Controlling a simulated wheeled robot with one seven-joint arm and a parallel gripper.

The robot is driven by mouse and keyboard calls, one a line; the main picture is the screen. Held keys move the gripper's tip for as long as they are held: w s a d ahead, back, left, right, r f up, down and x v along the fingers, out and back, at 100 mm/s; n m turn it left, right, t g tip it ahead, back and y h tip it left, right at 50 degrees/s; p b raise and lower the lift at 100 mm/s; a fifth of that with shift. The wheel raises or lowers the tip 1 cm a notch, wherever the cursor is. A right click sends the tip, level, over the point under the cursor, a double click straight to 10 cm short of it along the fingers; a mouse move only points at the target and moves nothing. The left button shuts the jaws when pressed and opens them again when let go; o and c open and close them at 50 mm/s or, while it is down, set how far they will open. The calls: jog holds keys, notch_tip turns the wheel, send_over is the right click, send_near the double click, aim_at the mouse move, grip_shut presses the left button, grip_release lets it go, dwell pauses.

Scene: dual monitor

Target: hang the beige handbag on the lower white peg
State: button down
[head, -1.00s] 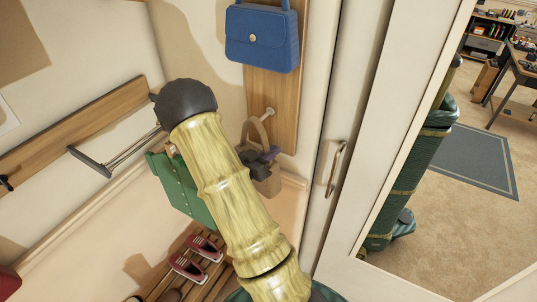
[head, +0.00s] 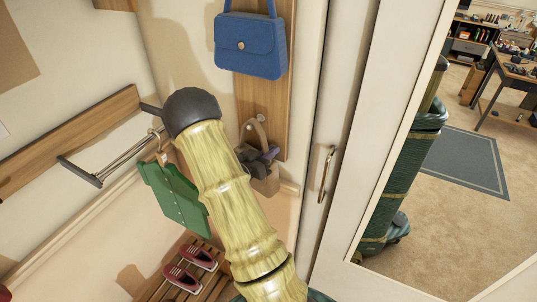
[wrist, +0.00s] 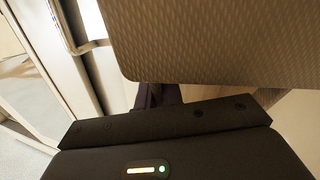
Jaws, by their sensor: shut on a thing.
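The beige handbag (head: 264,184) is in the head view, partly behind my arm, with its handle loop (head: 247,127) standing up. The lower white peg (head: 261,117) is on the wooden board, at the top of the loop. I cannot tell whether the loop is around the peg or in front of it. My gripper (head: 271,154) is shut on the handbag near its top. In the wrist view the bag's woven side (wrist: 220,45) fills the upper right, with the dark fingers (wrist: 160,95) below it.
A blue handbag (head: 250,45) hangs above on the same board (head: 277,105). A green garment (head: 172,195) hangs from a rail at left. Red shoes (head: 190,267) sit on a slatted rack below. A door handle (head: 326,174) and mirror (head: 445,200) are at right.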

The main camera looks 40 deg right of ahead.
jog(key=shift+w+d+f+b, duration=0.15)
jog(key=shift+d+f+b, duration=0.15)
jog(key=shift+d+f, duration=0.1)
jog(key=shift+r, duration=0.1)
dwell(0.3)
jog(key=c, duration=1.5)
grip_release()
jog(key=shift+o, duration=0.2)
jog(key=shift+a, duration=0.1)
jog(key=s+a+b, duration=0.2)
jog(key=a+b, duration=0.4)
jog(key=a, duration=1.1)
